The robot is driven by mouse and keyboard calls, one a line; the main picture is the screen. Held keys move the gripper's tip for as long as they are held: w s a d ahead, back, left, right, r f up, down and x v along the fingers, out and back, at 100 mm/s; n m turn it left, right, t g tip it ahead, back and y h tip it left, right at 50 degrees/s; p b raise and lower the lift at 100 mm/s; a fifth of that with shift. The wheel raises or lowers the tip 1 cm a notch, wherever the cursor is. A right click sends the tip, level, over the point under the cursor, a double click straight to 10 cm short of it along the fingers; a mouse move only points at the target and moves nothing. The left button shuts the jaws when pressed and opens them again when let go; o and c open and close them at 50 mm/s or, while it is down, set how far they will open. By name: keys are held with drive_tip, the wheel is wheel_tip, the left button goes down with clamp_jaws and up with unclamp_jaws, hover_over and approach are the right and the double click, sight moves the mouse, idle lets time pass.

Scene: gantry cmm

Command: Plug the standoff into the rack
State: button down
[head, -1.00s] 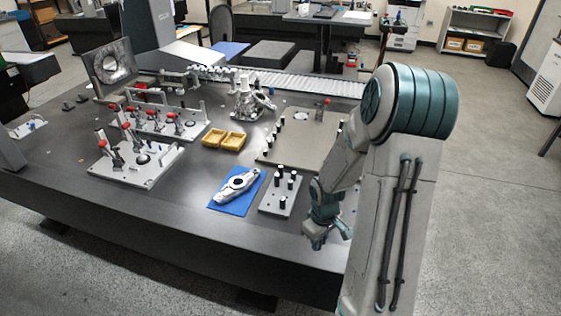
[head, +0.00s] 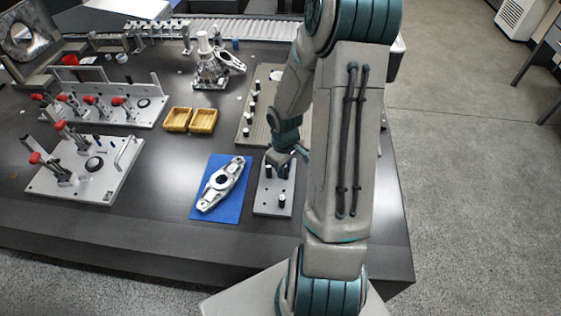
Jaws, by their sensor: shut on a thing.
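The rack (head: 269,209) is a small light-grey plate on the dark table, right of the blue mat. Several short standoffs stand upright on it, such as the black-and-white standoff (head: 282,201) near its front right. My gripper (head: 281,161) is low over the back part of the rack and points down. It is shut on a standoff, which is mostly hidden by the fingers and my wrist. I cannot tell whether the held standoff touches the rack or sits in a hole. My arm hides the rack's right back side.
A blue mat (head: 233,212) with a silver casting (head: 222,184) lies close left of the rack. Clamp fixtures (head: 85,170) stand at the left. The table's front strip is clear.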

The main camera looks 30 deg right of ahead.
drive_tip(key=b, duration=0.6)
hover_over(284, 184)
drive_tip(key=s+a, duration=0.1)
drive_tip(key=s, duration=0.1)
drive_tip(key=shift+s+a+f, duration=0.1)
drive_tip(key=shift+f, duration=1.55)
drive_tip(key=shift+a+f, duration=0.1)
drive_tip(key=shift+f, duration=1.5)
drive_tip(key=shift+s+f+b, duration=0.1)
drive_tip(key=shift+f+b, duration=0.4)
drive_tip(key=shift+f, duration=0.45)
drive_tip(key=c, duration=1.2)
unclamp_jaws()
drive_tip(key=shift+r, duration=0.15)
wheel_tip(284, 184, up, 13)
drive_tip(key=shift+f+p, duration=0.15)
drive_tip(key=shift+p, duration=0.9)
drive_tip(key=shift+r, duration=0.5)
